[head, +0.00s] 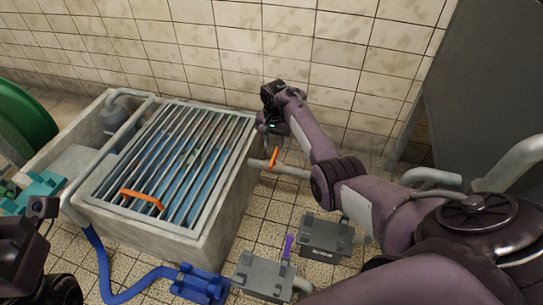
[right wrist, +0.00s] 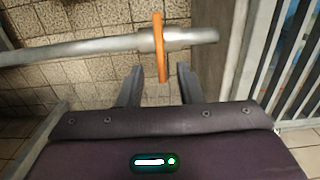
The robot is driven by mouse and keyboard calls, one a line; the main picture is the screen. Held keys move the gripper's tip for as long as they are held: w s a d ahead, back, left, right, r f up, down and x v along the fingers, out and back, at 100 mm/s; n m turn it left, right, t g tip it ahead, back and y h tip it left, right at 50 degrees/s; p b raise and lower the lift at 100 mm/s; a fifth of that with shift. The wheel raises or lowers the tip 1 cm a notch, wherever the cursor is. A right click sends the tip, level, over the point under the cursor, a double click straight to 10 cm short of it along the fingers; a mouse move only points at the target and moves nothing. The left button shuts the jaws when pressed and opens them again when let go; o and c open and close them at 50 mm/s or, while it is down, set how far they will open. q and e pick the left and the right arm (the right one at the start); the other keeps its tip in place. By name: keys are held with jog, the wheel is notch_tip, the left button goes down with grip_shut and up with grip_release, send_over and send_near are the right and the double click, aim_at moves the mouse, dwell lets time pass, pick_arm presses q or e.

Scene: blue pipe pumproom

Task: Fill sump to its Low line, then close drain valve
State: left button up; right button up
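The sump (head: 210,240) is a pale concrete basin under a slatted metal grate, with blue water showing between the bars. I cannot make out a Low line. A grey pipe (head: 290,172) leaves its right side and carries an orange lever (head: 273,158), which looks like the drain valve's handle. The lever (right wrist: 160,48) stands across the pipe in the right wrist view. My right gripper (right wrist: 157,88) is open and empty, its fingertips just short of the lever. In the head view my right gripper (head: 268,122) is beside the basin's far right corner. My left gripper's fingers are not clear at the lower left.
An orange handle (head: 142,199) lies on the grate. A blue hose (head: 105,275) runs to a blue fitting (head: 200,283) on the floor. Grey boxes (head: 325,237) and a purple lever (head: 288,248) are nearby. A tiled wall (head: 220,40) stands behind; a green wheel (head: 25,115) is at left.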

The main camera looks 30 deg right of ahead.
aim_at(274, 156)
notch_tip(274, 156, down, 6)
jog(key=b, duration=0.3)
jog(key=shift+f, duration=0.1)
jog(key=shift+c, duration=0.4)
grip_shut()
